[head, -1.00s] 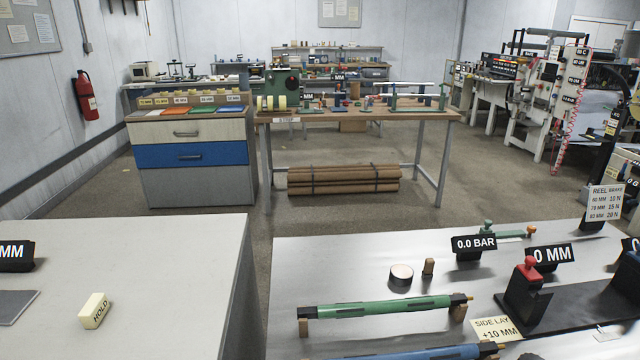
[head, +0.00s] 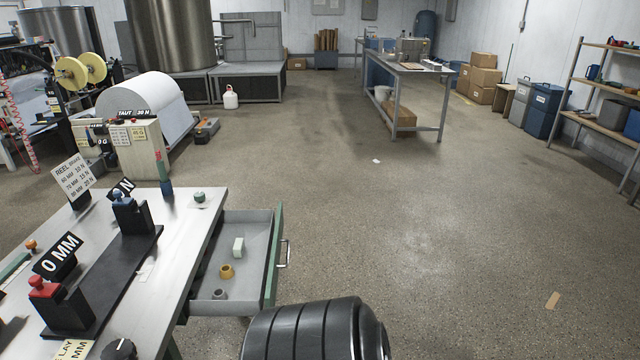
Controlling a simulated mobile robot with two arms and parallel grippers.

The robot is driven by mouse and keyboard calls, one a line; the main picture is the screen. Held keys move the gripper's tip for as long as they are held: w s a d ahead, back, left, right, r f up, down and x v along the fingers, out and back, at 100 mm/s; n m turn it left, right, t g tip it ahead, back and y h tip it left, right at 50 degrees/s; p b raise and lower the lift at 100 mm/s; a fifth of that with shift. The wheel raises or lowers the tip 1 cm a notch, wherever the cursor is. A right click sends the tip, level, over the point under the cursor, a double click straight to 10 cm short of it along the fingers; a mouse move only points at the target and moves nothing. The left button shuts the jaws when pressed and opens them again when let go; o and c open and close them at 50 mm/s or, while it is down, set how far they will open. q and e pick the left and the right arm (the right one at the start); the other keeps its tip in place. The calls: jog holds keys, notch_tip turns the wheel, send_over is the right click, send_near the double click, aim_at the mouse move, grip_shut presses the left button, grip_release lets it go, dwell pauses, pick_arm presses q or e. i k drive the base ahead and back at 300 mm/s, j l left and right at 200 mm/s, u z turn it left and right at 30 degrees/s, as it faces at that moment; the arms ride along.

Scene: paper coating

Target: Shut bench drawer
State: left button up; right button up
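The bench drawer (head: 273,258) stands pulled out from the right side of the grey-topped bench (head: 195,235) in the head view. It has a green front and a metal bar handle (head: 284,254) on its outer face, facing right. Inside the grey tray lie a pale block (head: 238,247), a yellow-orange ring-like piece (head: 227,271) and a small grey piece (head: 220,294). Neither of my grippers is in view.
A black ribbed rounded thing (head: 315,332) is at the bottom edge, near the drawer; I cannot tell what it is. Open floor (head: 420,240) lies right of the drawer. A worktable (head: 400,70) stands at the back and a shelf rack (head: 600,95) at the right.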

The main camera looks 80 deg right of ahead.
aim_at(254, 281)
jog(key=z, duration=2.3)
jog(key=i+l+z, duration=0.1)
